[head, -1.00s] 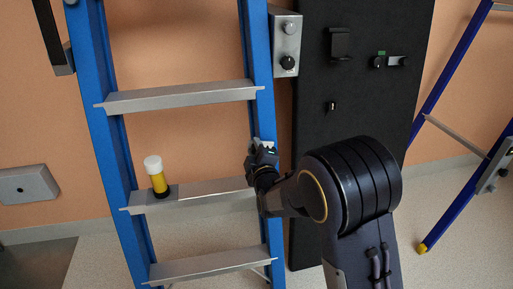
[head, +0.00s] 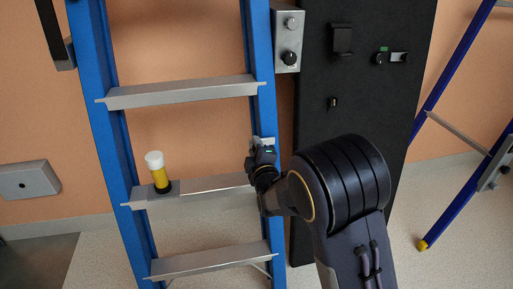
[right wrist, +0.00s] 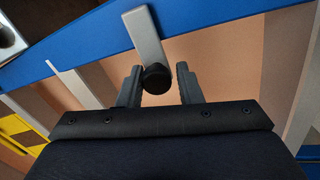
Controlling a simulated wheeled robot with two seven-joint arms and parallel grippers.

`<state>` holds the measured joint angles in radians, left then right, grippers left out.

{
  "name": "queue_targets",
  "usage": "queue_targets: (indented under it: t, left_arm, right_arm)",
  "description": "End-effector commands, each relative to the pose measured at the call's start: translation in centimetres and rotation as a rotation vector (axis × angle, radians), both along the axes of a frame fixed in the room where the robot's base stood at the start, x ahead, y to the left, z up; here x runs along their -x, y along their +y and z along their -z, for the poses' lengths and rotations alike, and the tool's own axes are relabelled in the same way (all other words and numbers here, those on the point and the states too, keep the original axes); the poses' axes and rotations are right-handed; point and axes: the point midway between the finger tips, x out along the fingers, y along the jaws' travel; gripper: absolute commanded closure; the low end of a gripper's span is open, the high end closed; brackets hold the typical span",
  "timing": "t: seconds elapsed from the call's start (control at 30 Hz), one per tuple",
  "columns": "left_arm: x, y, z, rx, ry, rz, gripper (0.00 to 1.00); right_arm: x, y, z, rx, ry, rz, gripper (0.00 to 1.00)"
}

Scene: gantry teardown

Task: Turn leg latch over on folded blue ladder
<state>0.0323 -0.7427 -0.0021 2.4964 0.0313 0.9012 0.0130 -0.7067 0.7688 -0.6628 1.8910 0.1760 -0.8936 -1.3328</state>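The folded blue ladder (head: 104,120) stands upright against the wall, with grey treads. The leg latch is a light grey bar with a black round knob (right wrist: 156,78), seen across the blue rail in the right wrist view. In the head view its pale top (head: 264,141) shows on the right rail, above a tread; my gripper hides the rest. My right gripper (right wrist: 159,85) is open, one finger on each side of the knob. A slim gap shows at the right finger; I cannot tell whether the left finger touches. My left gripper is out of view.
A yellow bottle with a white cap (head: 158,172) stands on a tread. A metal box with knobs (head: 288,40) sits beside the right rail. A black panel with fittings (head: 350,120) stands behind my right arm. Another blue ladder (head: 447,85) leans at far right.

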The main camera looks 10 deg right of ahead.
Motion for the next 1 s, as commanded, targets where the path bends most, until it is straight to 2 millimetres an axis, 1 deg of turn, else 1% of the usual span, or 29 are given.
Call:
queue_targets:
  t: [0.03,0.1,0.13,0.37,0.47,0.57,0.8,0.9,1.0]
  left_arm:
    - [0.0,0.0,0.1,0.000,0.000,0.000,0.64]
    - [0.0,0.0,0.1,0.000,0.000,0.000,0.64]
    - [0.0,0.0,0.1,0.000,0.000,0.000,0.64]
    - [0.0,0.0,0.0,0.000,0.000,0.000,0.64]
    - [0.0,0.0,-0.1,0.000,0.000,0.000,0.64]
    - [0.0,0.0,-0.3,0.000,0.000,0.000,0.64]
    - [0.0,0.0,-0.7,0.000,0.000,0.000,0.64]
    - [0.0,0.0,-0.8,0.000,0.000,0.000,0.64]
    - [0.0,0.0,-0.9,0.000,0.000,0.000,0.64]
  right_arm:
    - [0.1,0.3,0.5,0.002,0.010,-0.006,0.64]
    - [0.1,0.2,0.4,0.002,0.007,-0.004,0.55]
    - [0.1,0.1,0.3,0.002,0.006,-0.003,0.54]
    - [0.0,-0.1,0.0,0.002,-0.001,0.002,0.54]
    - [0.5,-0.1,0.0,0.002,0.000,0.002,0.54]
    - [1.8,-0.1,-0.1,0.001,0.000,0.001,0.54]
    - [5.9,-0.2,0.0,0.002,0.002,-0.001,0.54]
    - [7.1,-0.2,0.0,0.002,0.002,-0.001,0.54]
    - [7.7,-0.2,0.0,0.002,0.002,-0.001,0.54]
